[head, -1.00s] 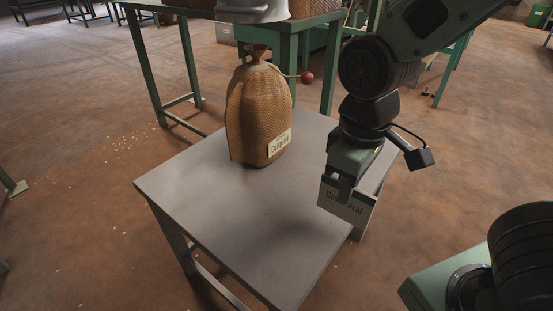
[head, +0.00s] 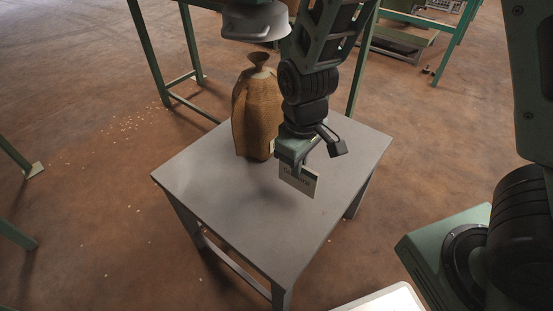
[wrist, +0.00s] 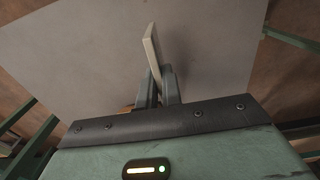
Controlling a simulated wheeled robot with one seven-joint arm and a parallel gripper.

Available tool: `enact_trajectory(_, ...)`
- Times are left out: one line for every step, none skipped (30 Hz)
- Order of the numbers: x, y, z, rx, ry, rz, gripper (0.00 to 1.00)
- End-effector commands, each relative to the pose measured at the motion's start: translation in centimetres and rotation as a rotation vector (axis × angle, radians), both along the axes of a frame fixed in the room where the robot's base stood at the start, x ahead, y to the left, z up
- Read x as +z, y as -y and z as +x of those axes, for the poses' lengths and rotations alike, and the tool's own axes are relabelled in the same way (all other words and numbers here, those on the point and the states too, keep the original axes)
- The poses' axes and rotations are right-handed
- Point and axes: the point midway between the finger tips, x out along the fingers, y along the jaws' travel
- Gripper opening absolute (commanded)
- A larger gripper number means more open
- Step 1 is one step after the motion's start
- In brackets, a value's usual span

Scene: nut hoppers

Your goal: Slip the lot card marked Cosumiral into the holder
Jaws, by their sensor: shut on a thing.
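My gripper (head: 296,172) is shut on a pale lot card (head: 304,183) with a dark top band and blurred lettering, too small to read now. The card hangs upright and slightly tilted above the grey table, in front of the sack. In the wrist view the card (wrist: 152,48) shows almost edge-on, standing out beyond the fingertips (wrist: 161,82). I cannot pick out the card holder in either current view.
A tied brown mesh sack (head: 257,112) stands on the grey table (head: 235,205), its label mostly hidden behind my gripper. A grey metal hopper part (head: 254,20) hangs above and behind the sack. The table's front and left are clear.

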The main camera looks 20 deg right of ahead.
Motion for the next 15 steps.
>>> enact_trajectory(-0.3,-0.8,1.1,0.003,0.002,0.0,0.0)
enact_trajectory(-0.3,-1.2,1.8,0.003,0.002,0.0,0.0)
enact_trajectory(-0.2,-1.7,2.5,0.002,0.002,0.0,0.0)
enact_trajectory(-0.2,-2.0,3.0,0.002,0.003,-0.001,0.0)
enact_trajectory(-0.2,-2.3,3.4,0.001,0.001,0.0,0.0)
enact_trajectory(-0.2,-2.7,4.0,0.001,0.002,0.0,0.0)
enact_trajectory(-0.2,-2.9,4.3,0.001,0.001,0.0,0.0)
enact_trajectory(-0.1,-3.0,4.5,0.0,0.001,0.0,0.0)
enact_trajectory(-0.1,-3.2,4.8,0.0,0.001,-0.001,0.0)
enact_trajectory(-0.1,-3.3,4.9,-0.001,0.001,-0.001,0.0)
enact_trajectory(-0.1,-3.3,5.0,-0.001,0.001,-0.001,0.0)
enact_trajectory(-0.2,-3.4,5.1,-0.001,-0.001,-0.001,0.0)
enact_trajectory(-0.5,-3.4,5.1,-0.001,-0.001,-0.001,0.0)
enact_trajectory(-0.8,-3.4,5.1,-0.002,-0.002,-0.001,0.0)
enact_trajectory(-1.3,-3.4,5.0,-0.001,-0.002,-0.001,0.0)
